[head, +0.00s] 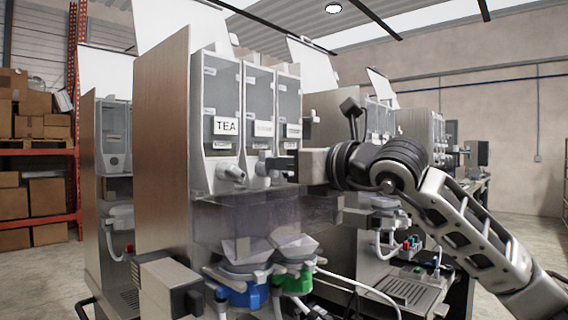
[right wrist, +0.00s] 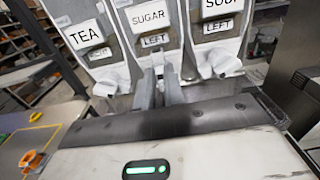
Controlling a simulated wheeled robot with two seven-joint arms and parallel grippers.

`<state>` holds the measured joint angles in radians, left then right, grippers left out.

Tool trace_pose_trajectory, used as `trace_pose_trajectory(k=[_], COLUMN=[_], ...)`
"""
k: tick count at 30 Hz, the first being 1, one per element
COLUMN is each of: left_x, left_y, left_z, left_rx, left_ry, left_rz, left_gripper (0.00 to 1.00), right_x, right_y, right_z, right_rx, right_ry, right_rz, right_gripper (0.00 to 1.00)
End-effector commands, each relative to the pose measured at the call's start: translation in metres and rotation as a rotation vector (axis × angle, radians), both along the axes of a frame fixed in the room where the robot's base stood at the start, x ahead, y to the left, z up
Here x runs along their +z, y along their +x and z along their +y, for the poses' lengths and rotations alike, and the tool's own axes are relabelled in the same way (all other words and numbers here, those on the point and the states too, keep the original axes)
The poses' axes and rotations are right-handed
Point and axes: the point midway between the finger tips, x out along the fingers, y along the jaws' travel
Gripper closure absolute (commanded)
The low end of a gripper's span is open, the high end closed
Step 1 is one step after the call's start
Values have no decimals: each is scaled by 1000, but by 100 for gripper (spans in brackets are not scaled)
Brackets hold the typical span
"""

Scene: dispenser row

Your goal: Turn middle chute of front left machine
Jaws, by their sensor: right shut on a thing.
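The front left machine (head: 163,150) has three grey canisters side by side. In the right wrist view their labels read TEA, SUGAR (right wrist: 149,17) and what looks like SOUP. The middle chute (head: 261,172) is the pale spout under the SUGAR canister, partly hidden by the fingers. My right gripper (head: 281,163) reaches in from the right and is shut on this chute. Its two fingers (right wrist: 159,92) stand on either side of the spout in the right wrist view. My left gripper (head: 190,295) shows in part at the lower left, away from the chutes; its jaw opening is unclear.
The tea chute (head: 232,174) is close left of the held one; the right chute (right wrist: 222,64) is close on the other side. Below are a translucent panel (head: 240,220) and mixing bowls (head: 247,250) with blue and green parts. More machines (head: 385,240) stand behind.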

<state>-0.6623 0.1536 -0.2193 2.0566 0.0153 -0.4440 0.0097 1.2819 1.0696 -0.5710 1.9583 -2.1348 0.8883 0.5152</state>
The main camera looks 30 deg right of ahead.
Motion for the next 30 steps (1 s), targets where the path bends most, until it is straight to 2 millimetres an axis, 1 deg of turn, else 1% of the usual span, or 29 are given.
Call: trace_pose_trajectory(k=[5,11,18,30], left_x=[1,-2,-7,-8], left_y=[2,3,3,3], left_z=[-1,-2,-4,-6], left_rx=[1,2,9,13], left_ry=[-3,-10,-28,-48], left_rz=[-8,-11,-13,-19], left_gripper=[11,11,11,11], right_x=[-1,-1,-2,-3], right_y=[0,-1,-2,-3], right_z=[1,2,5,8], right_rx=[0,1,1,0], right_ry=[-38,-147,-348,-708], right_rz=[-13,-52,-124,-248], right_gripper=[100,100,100,100])
